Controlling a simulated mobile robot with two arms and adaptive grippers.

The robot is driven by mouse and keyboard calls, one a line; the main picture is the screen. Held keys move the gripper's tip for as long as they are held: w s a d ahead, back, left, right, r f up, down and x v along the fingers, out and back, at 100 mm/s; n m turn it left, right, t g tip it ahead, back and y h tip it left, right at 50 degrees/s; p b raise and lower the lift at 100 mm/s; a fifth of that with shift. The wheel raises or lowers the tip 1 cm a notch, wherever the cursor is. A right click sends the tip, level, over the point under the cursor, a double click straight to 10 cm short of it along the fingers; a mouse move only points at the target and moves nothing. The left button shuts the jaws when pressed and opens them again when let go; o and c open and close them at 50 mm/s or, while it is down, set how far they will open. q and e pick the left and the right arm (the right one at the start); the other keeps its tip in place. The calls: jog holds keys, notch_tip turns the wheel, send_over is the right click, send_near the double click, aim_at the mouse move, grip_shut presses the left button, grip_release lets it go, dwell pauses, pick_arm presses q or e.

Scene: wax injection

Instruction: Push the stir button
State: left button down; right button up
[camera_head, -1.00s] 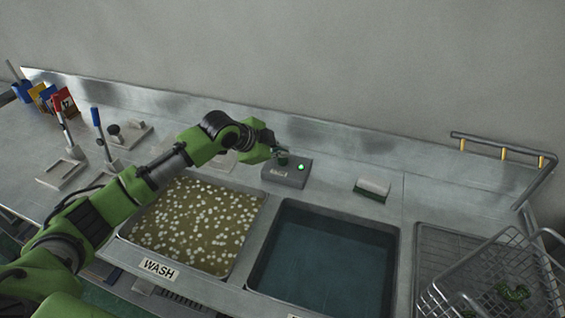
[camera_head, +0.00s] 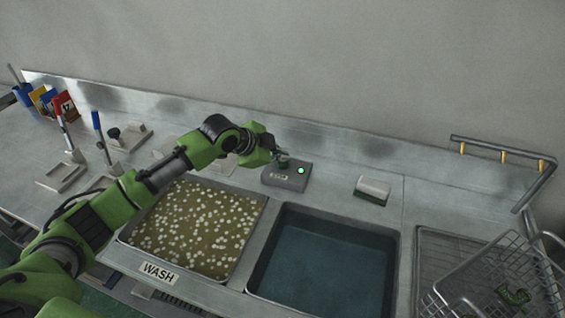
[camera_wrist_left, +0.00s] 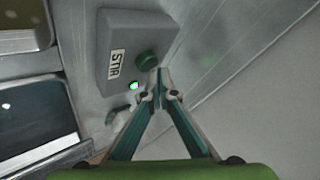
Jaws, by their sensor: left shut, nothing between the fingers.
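In the left wrist view, the box (camera_wrist_left: 122,40) carries a STIR label, a round dark green button (camera_wrist_left: 146,61) and the bright lamp (camera_wrist_left: 133,85). My left gripper (camera_head: 280,154) is at the box's back left in the head view. In the wrist view its fingertips (camera_wrist_left: 158,73) are together and empty, right beside the button's lower edge; I cannot tell whether they touch it. My right gripper is not in view.
The WASH sink (camera_head: 158,272) with floating white bits lies below my left arm. A sink of dark water (camera_head: 325,262) is right of it. A sponge (camera_head: 373,189) lies right of the box, and a wire basket (camera_head: 500,275) stands at far right. The wall rises behind.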

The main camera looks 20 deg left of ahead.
aim_at(281, 164)
pick_arm(q)
jog(key=shift+f, duration=0.15)
jog(key=shift+f, duration=0.3)
dwell(0.5)
jog(key=shift+r+p, duration=0.45)
jog(key=shift+p, duration=0.4)
jog(key=shift+r, duration=0.1)
notch_tip(281, 164, up, 6)
jog(key=p, duration=0.5)
jog(key=shift+p, duration=0.4)
